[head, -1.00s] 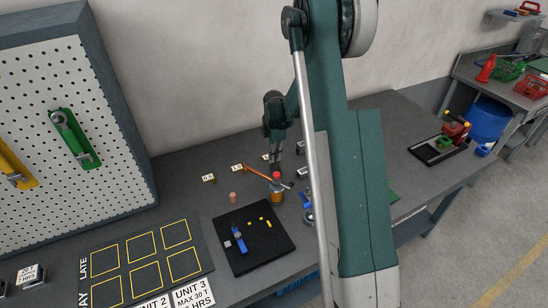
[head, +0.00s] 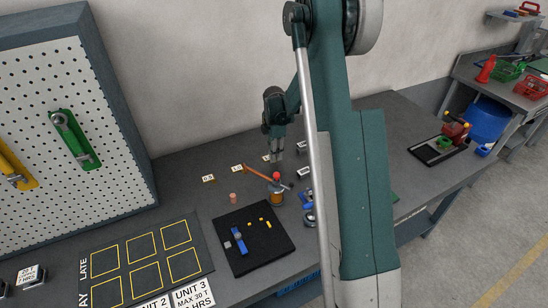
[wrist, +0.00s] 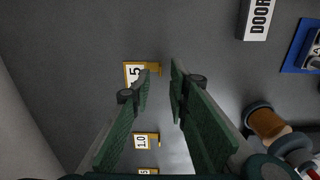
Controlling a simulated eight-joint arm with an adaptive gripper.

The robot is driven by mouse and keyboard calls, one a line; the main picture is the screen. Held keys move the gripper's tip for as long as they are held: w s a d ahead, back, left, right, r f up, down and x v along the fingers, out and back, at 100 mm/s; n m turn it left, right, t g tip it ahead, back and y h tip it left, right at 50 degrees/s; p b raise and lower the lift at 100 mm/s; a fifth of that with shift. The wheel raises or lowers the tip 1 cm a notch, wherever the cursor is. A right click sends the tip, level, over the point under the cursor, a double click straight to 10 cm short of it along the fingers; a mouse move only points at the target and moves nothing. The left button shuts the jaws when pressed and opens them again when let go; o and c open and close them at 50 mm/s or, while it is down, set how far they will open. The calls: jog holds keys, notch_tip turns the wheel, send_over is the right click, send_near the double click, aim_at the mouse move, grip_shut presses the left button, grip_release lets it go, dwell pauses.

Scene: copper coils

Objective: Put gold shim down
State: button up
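In the head view my gripper (head: 275,158) points down above the back of the bench, near the rearmost label (head: 266,157). The shim is too small to make out there.
Two more labels (head: 237,168) (head: 208,178) stand in the row. A black mat (head: 270,252) holds small yellow and blue pieces. A DOOR block (wrist: 257,18) is at right.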

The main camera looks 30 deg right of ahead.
notch_tip(320, 180, up, 10)
dwell(0.5)
dwell(0.6)
jog(key=s+a+r+m+t, duration=0.2)
jog(key=s+a+r+m, duration=0.2)
jog(key=s+a+r, duration=0.35)
jog(key=s+a+r+m+t, duration=0.1)
jog(key=s+a+r+m, duration=0.35)
jog(key=s+r, duration=0.55)
jog(key=s+a+r+m+t, duration=0.1)
jog(key=s+a+m, duration=0.3)
jog(key=s, duration=0.7)
jog(key=s+a+r+m+t, duration=0.1)
jog(key=s+a+m+t, duration=0.2)
jog(key=s, duration=0.8)
jog(key=a+m, duration=0.2)
jog(key=shift+s+a+r, duration=0.2)
jog(key=shift+s+a, duration=0.15)
